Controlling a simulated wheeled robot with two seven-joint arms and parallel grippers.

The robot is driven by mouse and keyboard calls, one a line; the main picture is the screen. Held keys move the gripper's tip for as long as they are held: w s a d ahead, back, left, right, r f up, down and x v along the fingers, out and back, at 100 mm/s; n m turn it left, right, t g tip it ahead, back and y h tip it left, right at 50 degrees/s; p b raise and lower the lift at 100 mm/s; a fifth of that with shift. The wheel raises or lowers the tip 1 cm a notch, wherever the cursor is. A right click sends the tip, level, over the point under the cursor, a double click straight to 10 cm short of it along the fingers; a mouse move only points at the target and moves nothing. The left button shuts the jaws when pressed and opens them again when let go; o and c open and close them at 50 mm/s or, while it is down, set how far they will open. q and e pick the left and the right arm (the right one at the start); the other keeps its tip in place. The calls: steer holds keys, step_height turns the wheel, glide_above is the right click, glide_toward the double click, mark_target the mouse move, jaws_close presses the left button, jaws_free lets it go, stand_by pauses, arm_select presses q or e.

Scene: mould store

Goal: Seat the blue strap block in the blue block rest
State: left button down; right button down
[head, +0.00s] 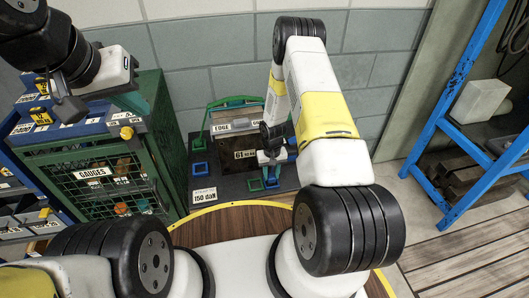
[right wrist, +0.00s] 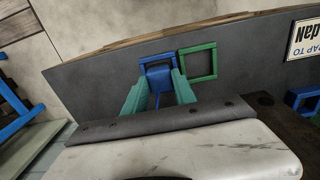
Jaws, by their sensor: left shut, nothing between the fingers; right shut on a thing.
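The blue strap block (right wrist: 159,78) is between the fingers of my right gripper (right wrist: 159,90), which is shut on it. A blue frame, the blue block rest (right wrist: 155,59), shows at the block's far end. I cannot tell whether the block is inside the rest or just above it. In the head view my right gripper (head: 271,172) is low over the dark board, and the rest (head: 271,183) shows just below it; the block is mostly hidden there. My left gripper (head: 133,105) is shut and empty, at the upper left by the green cabinet.
A green square frame (right wrist: 198,62) lies on the dark board (right wrist: 95,80) beside the blue rest. More blue frames (head: 200,169) are on the board's left, near a 150 daN label (head: 204,195). A green gauges cabinet (head: 105,180) stands left, a blue rack (head: 440,115) right.

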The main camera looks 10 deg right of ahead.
steer(key=c, duration=0.9)
jaws_free()
step_height(320, 180, up, 8)
steer(key=shift+f, duration=0.1)
steer(key=s+r+t, duration=0.2)
steer(key=r, duration=1.3)
steer(key=s+r+t, duration=0.1)
steer(key=s+r, duration=0.1)
steer(key=r, duration=1.3)
steer(key=s+r+t, duration=0.1)
steer(key=s+r, duration=0.4)
steer(key=s, duration=0.1)
steer(key=s+a+r+t+y, duration=0.1)
steer(key=s+r, duration=0.4)
steer(key=s, duration=0.2)
steer(key=s+a+r+t+y, duration=0.1)
steer(key=s+r, duration=0.4)
steer(key=s, duration=0.2)
steer(key=shift+a+r, duration=0.1)
steer(key=shift+r, duration=0.25)
